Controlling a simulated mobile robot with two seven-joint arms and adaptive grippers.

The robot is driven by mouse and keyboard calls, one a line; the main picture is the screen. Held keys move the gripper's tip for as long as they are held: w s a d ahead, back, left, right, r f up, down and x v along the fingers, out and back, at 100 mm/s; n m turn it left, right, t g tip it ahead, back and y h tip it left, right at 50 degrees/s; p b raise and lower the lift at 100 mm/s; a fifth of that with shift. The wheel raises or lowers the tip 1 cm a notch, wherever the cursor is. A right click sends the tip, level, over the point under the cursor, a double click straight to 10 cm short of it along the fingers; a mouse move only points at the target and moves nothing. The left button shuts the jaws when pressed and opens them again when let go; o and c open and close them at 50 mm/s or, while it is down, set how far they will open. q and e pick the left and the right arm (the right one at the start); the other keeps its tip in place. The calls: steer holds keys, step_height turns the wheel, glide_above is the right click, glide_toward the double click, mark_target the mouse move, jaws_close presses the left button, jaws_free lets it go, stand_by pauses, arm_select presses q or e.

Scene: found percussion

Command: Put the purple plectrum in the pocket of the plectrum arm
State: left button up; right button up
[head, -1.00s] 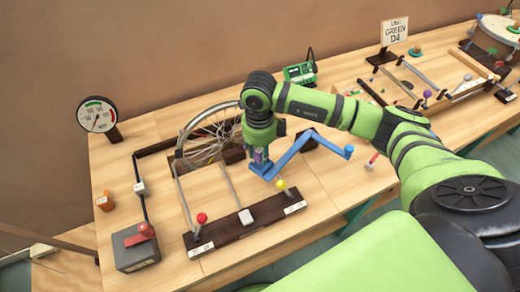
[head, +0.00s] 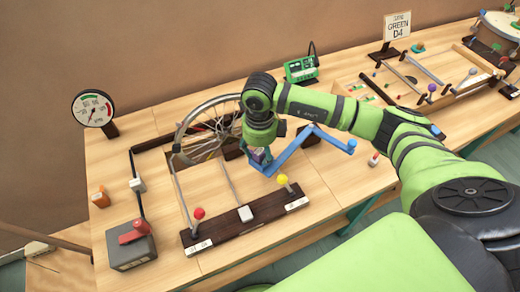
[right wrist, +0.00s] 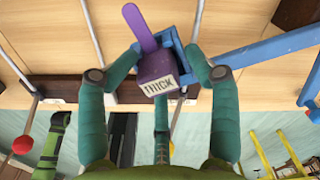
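The purple plectrum (right wrist: 155,62), a block labelled THICK with a rounded tongue, sits between the fingers of my right gripper (right wrist: 163,50). In the head view it is a small purple patch (head: 259,155) under my wrist. My right gripper (head: 258,157) appears closed around it, though finger contact is partly hidden. The blue plectrum arm (head: 295,146) runs from a knob at the right to its pocket end (right wrist: 183,60), directly beside and behind the plectrum. I cannot tell whether the plectrum is inside the pocket. My left gripper is not in view.
A spoked wheel (head: 203,132) stands just left of my right gripper. A dark wooden bar (head: 240,222) with red (head: 198,213) and yellow (head: 283,179) knobs lies in front. A grey box with a red lever (head: 132,247) stands at front left. Bare tabletop lies right of the bar.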

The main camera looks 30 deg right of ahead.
steer(key=shift+s+f, duration=0.2)
steer(key=shift+f, duration=0.15)
steer(key=shift+r, duration=0.2)
step_height(320, 180, up, 12)
steer(key=shift+w, duration=0.15)
stand_by(0.4)
